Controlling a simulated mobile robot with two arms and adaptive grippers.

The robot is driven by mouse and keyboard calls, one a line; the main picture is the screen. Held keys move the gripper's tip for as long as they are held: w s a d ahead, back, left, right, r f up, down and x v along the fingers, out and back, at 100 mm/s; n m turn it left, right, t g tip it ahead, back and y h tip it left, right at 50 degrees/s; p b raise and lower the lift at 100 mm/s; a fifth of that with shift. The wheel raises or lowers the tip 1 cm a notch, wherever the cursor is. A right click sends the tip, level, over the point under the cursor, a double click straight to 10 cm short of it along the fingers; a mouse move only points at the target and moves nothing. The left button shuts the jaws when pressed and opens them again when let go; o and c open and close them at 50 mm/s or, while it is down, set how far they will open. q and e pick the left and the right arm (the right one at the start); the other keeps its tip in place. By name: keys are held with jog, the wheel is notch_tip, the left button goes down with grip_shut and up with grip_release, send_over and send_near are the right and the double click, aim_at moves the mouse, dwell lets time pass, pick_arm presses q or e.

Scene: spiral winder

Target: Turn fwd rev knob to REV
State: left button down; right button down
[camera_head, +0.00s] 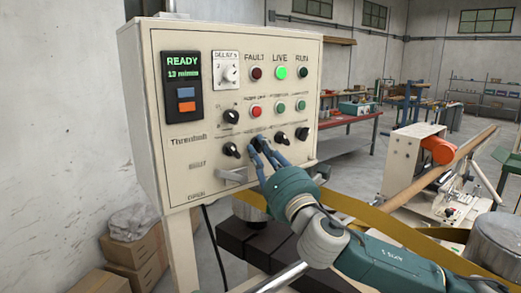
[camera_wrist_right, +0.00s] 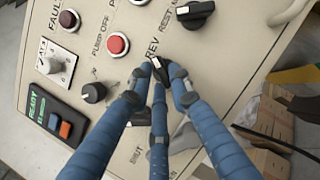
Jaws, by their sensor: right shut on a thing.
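The fwd rev knob (camera_head: 258,138) is a small black knob in the lower row of the cream control panel, mostly hidden by my fingers. In the right wrist view its dark top (camera_wrist_right: 159,66) shows beside the printed REV label. My right gripper (camera_head: 259,147) reaches up to the panel from the lower right. Its blue fingers (camera_wrist_right: 159,82) close around the knob in the right wrist view. The pointer direction is hard to tell. My left gripper is not in view.
The control panel (camera_head: 180,215) carries other black knobs, including one to the left (camera_head: 231,149) and one to the right (camera_head: 281,137). Red and green buttons sit just above. A metal lever handle (camera_head: 232,176) juts out at lower left, close to my fingers.

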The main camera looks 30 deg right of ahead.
jog(key=shift+s+d+r, duration=0.1)
jog(key=shift+d+r, duration=0.2)
jog(key=shift+r, duration=0.25)
jog(key=c, duration=1.8)
grip_release()
jog(key=shift+o, duration=0.7)
jog(key=shift+d+f, duration=0.15)
jog(key=shift+f, duration=0.1)
jog(key=v, duration=0.7)
jog(key=shift+s, duration=0.2)
